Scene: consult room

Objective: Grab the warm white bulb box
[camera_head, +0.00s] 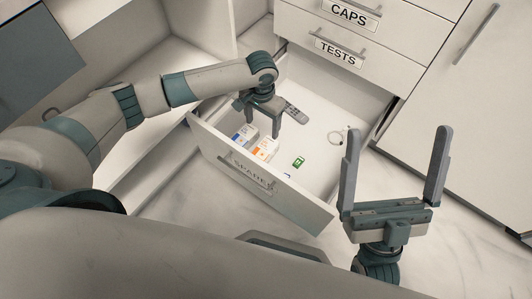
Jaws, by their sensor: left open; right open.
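Two small bulb boxes stand side by side in the open drawer labelled SPARE (305,206), near its front left. One is white and blue (241,137), the other white and orange (264,149). Their print is too small to read, so I cannot tell which is warm white. My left gripper (262,128) is open, pointing down into the drawer just behind and above the boxes. It appears empty. My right gripper (393,150) is open and empty, fingers pointing up, in front of the drawer at the right.
Also in the drawer are a grey remote (294,111), a small green item (298,162), a tiny blue item (287,176) and a thin cable loop (337,137). Closed drawers labelled TESTS (339,53) and CAPS (349,14) are above. A cabinet door (460,90) stands at right.

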